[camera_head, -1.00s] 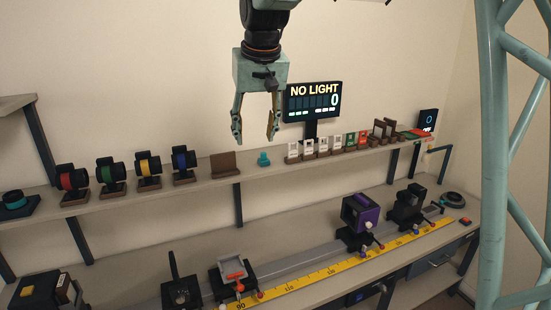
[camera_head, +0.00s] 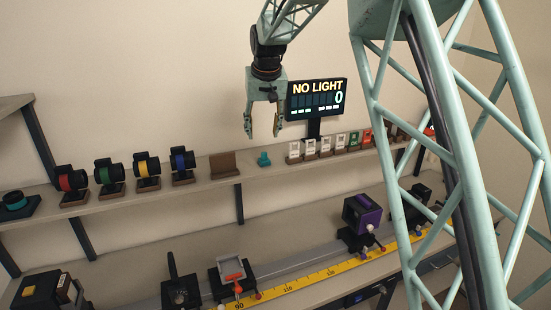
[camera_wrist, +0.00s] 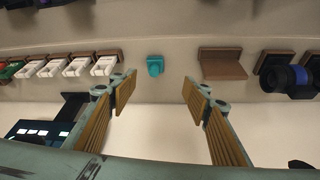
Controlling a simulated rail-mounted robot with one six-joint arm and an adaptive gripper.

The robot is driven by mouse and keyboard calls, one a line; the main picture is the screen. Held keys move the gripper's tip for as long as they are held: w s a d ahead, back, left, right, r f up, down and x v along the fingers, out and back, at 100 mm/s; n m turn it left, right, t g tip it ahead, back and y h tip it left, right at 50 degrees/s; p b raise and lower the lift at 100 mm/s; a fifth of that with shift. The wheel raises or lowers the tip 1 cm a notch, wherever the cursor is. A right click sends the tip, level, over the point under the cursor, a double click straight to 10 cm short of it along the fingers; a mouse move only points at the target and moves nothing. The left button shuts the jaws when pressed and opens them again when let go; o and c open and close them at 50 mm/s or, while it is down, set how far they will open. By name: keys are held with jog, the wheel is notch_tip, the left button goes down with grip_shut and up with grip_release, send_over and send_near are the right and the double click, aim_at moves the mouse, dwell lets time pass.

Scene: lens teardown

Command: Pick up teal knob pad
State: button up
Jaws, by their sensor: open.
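The teal knob pad (camera_head: 264,159) is a small teal block with a raised knob, standing on the upper shelf right of a brown stand. My gripper (camera_head: 263,135) is open and empty, above the knob pad in the picture. In the wrist view the knob pad (camera_wrist: 155,65) lies between and beyond the two spread fingers (camera_wrist: 158,92). The fingers do not touch it.
A brown stand (camera_head: 223,164) is left of the knob pad and a row of white-framed holders (camera_head: 310,148) is right of it, with bare shelf between. The lit display (camera_head: 315,100) stands behind. A bench with a yellow ruler (camera_head: 300,283) is below.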

aim_at(264, 153)
jog(key=shift+w+d+f, duration=0.1)
jog(key=shift+w+f, duration=0.2)
jog(key=shift+w, duration=0.3)
jog(key=shift+w+d+f, duration=0.1)
jog(key=shift+w+f, duration=0.15)
jog(key=shift+w, duration=0.35)
jog(key=shift+f, duration=0.15)
jog(key=shift+p+x, duration=0.5)
jog(key=shift+x, duration=3.65)
jog(key=shift+d+p+x, duration=0.2)
jog(key=shift+p+x, duration=0.35)
jog(key=shift+x, duration=2.1)
jog(key=shift+c, duration=0.5)
jog(key=c, duration=0.8)
